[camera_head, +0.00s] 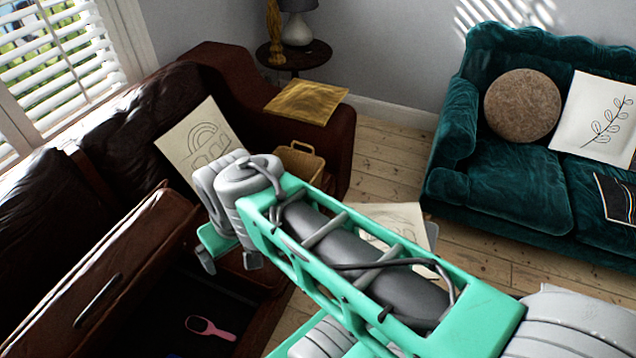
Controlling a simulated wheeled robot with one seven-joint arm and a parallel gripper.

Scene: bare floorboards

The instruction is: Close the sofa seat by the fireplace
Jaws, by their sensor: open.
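The brown leather sofa (230,75) is on the left by the window. One seat (135,255) is tilted up, showing its front face with a handle (97,301). Below it is a dark open compartment (165,322) with a pink brush-like object (210,328) inside. My gripper (230,264) is open and points down, to the right of the raised seat and above the compartment's far right side. It appears apart from the seat and holds nothing visible. My arm hides part of the sofa's right side. No fireplace shows in this view.
A cream cushion (196,148) and a wicker basket (300,163) are on the brown sofa. A teal sofa (510,183) stands right. Bare floorboards (385,165) lie between the sofas. A pale sheet or cushion (400,226) is behind my arm.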

